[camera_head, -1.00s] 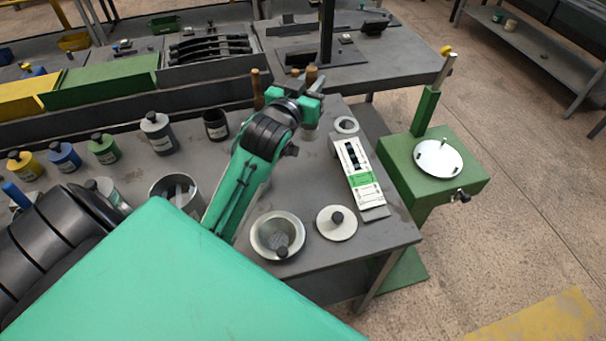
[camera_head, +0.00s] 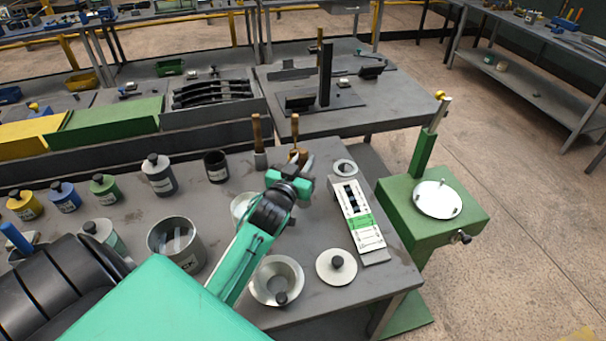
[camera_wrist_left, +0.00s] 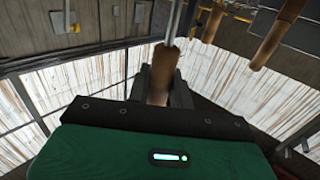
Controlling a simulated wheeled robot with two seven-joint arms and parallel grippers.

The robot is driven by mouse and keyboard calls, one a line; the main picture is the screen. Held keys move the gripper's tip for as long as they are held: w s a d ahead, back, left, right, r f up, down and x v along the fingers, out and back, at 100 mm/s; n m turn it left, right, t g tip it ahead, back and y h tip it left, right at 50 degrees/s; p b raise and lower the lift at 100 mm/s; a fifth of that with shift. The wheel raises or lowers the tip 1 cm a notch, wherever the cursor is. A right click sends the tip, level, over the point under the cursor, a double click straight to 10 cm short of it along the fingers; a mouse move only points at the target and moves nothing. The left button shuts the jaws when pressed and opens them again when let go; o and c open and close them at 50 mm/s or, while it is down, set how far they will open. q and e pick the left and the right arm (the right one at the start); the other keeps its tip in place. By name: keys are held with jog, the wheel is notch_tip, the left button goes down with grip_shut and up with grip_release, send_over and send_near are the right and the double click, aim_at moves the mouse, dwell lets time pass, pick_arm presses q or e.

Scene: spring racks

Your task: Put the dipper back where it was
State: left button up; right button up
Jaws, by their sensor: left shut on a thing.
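My left gripper (camera_head: 301,170) is over the middle right of the grey bench in the head view. In the left wrist view its fingers (camera_wrist_left: 162,92) are shut on the wooden handle of the dipper (camera_wrist_left: 165,65), with a thin metal rod running up from the handle. The dipper's cup cannot be made out in either view now; the gripper and arm cover much of it in the head view. Two other wooden-handled tools stand behind the gripper, a flat-bladed one (camera_head: 257,135) and another (camera_head: 295,130). My right gripper is out of view.
A metal pot (camera_head: 175,247), a bowl (camera_head: 277,281) and a round lid (camera_head: 337,267) stand near my left arm. A white-and-green panel (camera_head: 358,217) and a ring (camera_head: 345,167) lie to its right. Several bottles stand left. A green stand (camera_head: 432,205) is beside the bench.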

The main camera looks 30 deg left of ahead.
pick_arm(q)
notch_tip(320, 180, down, 4)
jog(key=shift+f, duration=0.4)
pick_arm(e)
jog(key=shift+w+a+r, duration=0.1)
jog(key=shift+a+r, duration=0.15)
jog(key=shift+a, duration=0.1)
pick_arm(q)
jog(key=shift+f, duration=0.1)
jog(key=o, duration=0.9)
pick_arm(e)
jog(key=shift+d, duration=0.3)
pick_arm(q)
jog(key=shift+s, duration=0.1)
